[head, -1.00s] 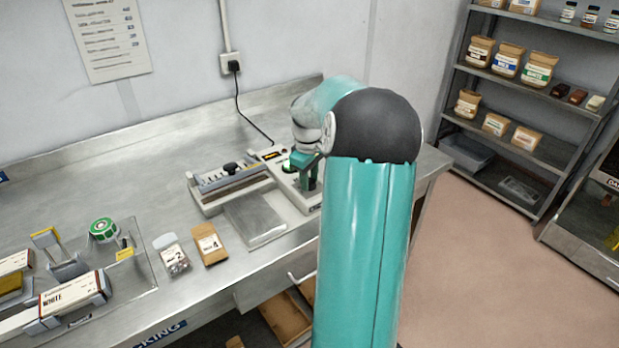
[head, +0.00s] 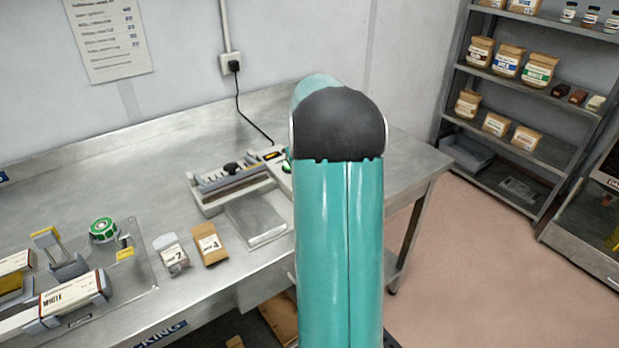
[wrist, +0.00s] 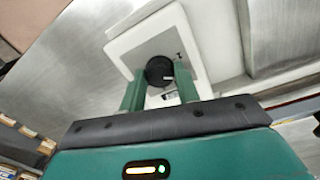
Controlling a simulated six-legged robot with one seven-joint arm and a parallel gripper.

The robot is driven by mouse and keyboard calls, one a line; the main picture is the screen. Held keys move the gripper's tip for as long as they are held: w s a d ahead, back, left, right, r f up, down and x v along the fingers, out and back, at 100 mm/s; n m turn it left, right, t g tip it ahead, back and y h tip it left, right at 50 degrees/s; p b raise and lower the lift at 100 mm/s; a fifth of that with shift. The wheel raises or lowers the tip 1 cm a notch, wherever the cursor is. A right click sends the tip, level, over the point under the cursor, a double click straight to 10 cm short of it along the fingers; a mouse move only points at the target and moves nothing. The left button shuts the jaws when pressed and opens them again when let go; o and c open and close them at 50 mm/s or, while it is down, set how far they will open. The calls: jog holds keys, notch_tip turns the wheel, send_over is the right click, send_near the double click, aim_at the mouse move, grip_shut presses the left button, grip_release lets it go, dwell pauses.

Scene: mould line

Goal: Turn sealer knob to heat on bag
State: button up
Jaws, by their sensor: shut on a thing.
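The bag sealer (head: 228,186) stands on the steel bench, its long sealing bar to the left. Its right control end is mostly hidden behind my arm in the head view. In the wrist view the sealer's pale control panel (wrist: 194,35) carries a round black knob (wrist: 160,70). My gripper (wrist: 161,84) is shut on the knob, with one green finger on each side. In the head view my gripper is hidden by my arm.
A flat metal plate (head: 257,222) lies in front of the sealer. A green tape roll (head: 103,229) and boxes (head: 70,296) are at the left. The sealer's cord runs up to a wall plug (head: 233,66). A shelf rack (head: 520,110) stands at the right.

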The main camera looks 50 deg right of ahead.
jog(key=shift+m, duration=0.4)
jog(key=o, duration=1)
jog(key=shift+c, duration=0.2)
notch_tip(320, 180, up, 14)
jog(key=shift+w+a, duration=0.2)
jog(key=shift+a, duration=0.05)
jog(key=shift+f, duration=0.1)
